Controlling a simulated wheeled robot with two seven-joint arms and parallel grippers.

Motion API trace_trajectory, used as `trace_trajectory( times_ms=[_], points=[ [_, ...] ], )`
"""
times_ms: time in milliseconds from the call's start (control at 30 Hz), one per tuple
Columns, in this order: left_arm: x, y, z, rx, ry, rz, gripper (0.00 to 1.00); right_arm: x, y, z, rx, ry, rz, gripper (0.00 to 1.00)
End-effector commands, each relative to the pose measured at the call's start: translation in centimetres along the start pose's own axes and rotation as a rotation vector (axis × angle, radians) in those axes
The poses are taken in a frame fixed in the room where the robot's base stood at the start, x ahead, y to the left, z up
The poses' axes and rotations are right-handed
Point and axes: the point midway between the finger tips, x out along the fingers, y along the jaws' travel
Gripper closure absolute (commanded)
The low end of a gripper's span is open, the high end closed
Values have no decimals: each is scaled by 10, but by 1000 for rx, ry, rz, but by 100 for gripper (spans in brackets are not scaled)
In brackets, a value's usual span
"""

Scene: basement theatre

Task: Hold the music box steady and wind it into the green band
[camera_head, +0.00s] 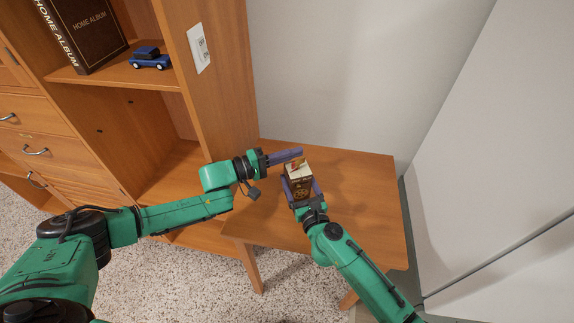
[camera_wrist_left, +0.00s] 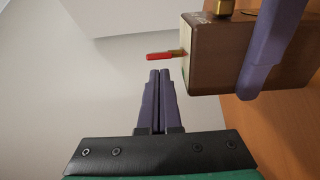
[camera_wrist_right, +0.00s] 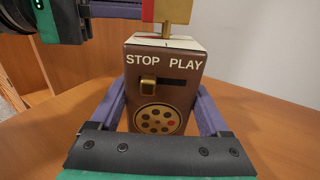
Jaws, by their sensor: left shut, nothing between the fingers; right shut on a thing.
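The brown music box (camera_head: 299,184) stands upright on the wooden table. Its front reads STOP PLAY in the right wrist view (camera_wrist_right: 165,75), with a brass slider (camera_wrist_right: 148,86) at the STOP end. My right gripper (camera_head: 301,187) is shut on the box, one finger on each side. My left gripper (camera_wrist_left: 160,72) is shut and empty beside the box. The red-tipped crank (camera_wrist_left: 162,56) sticks out just past its fingertips, apart from them.
The table (camera_head: 365,190) is clear around the box. A wooden shelf unit (camera_head: 225,80) stands at the left, holding an album (camera_head: 90,35) and a blue toy car (camera_head: 149,58). Walls close in the back and right.

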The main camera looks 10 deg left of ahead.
Motion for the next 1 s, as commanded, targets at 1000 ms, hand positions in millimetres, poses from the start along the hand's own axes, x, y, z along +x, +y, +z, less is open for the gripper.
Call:
trace_trajectory(
  times_ms=[1000],
  points=[
    [-117,-1,0,-1,1,-1,88,0,0,0,0,1,-1,100]
  ],
)
